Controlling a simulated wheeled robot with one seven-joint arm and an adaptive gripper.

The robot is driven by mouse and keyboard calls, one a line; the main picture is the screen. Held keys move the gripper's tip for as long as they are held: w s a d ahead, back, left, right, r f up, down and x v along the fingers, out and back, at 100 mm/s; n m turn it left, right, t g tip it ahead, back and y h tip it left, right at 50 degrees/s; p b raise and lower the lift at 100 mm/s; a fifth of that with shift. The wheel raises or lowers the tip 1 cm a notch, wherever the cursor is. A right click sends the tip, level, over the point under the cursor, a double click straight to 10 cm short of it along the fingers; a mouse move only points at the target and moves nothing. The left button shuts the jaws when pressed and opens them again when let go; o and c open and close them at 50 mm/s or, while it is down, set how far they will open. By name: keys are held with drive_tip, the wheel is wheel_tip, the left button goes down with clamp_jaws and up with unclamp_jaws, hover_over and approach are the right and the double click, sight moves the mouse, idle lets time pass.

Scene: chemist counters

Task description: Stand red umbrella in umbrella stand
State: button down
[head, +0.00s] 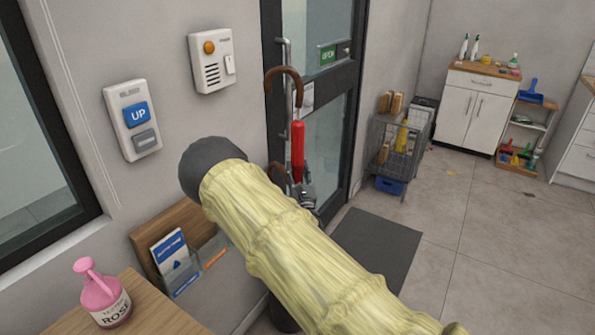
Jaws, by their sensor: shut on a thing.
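The red umbrella (298,140) hangs upright in front of the glass door, its brown crook handle at the top. My gripper (304,188) is at the lower visible end of the red part, shut on the umbrella, and is partly hidden behind my yellow-sleeved arm. The umbrella's lower end is hidden. A second brown crook handle (277,176) shows just left of my gripper; what it belongs to is hidden. A dark rounded object (283,316) shows below my arm and may be the umbrella stand; its upper part is hidden.
A wooden counter with a pink bottle (103,293) is at lower left, beside a wall leaflet rack (180,250). A dark mat (377,247) lies before the door. A wire cart (402,150) stands right of the door. The floor at right is mostly clear.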

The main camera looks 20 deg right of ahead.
wheel_tip(320, 180, down, 17)
drive_tip(key=b, duration=1.3)
drive_tip(key=shift+b, duration=0.4)
idle(0.6)
idle(0.4)
drive_tip(key=c, duration=0.8)
unclamp_jaws()
drive_tip(key=shift+f, duration=0.1)
drive_tip(key=shift+s, duration=0.15)
drive_tip(key=v, duration=1.1)
drive_tip(key=shift+s+a+f, duration=0.1)
drive_tip(key=shift+s+f, duration=0.05)
drive_tip(key=shift+s, duration=0.15)
drive_tip(key=shift+m, duration=0.3)
